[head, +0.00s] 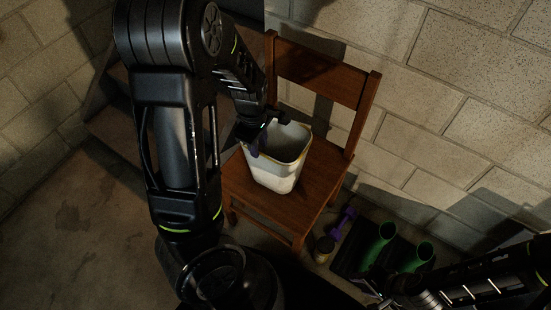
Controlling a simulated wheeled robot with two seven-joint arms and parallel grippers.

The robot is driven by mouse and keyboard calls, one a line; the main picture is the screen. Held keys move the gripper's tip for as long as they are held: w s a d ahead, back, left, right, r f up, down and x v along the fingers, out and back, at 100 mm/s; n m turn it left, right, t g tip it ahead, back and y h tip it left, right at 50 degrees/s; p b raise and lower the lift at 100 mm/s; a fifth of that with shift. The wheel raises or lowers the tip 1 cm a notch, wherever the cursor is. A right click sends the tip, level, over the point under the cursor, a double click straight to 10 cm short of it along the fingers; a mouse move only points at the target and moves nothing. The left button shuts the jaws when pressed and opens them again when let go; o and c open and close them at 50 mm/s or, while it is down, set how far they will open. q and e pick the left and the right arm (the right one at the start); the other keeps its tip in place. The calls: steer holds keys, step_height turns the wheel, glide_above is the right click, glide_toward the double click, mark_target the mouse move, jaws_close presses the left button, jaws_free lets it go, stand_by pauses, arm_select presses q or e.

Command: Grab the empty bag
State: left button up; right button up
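A white, open-topped container (272,172) with a yellowish rim stands upright on the seat of a brown wooden chair. It looks empty inside, and I cannot tell whether it is a bag or a bin. No other bag can be made out. My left gripper (265,136) is at the container's far left rim, with dark finger parts close to the edge. Its fingers are too dark to tell whether they touch or grip the rim. My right gripper (378,295) is low at the bottom right, away from the chair, and its fingers are unclear.
The wooden chair (245,192) has its backrest by the block wall (455,100). On the floor to its right are a purple object (342,222), a small jar (324,249) and green tubes (384,236) by a dark tray. The concrete floor (75,235) at left is clear.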

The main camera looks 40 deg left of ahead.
mark_target(260, 158)
arm_select(q)
step_height(260, 158, down, 5)
steer(key=shift+w+r+b, duration=0.15)
steer(key=shift+b, duration=0.5)
steer(key=shift+c, duration=0.3)
jaws_close()
stand_by(1.0)
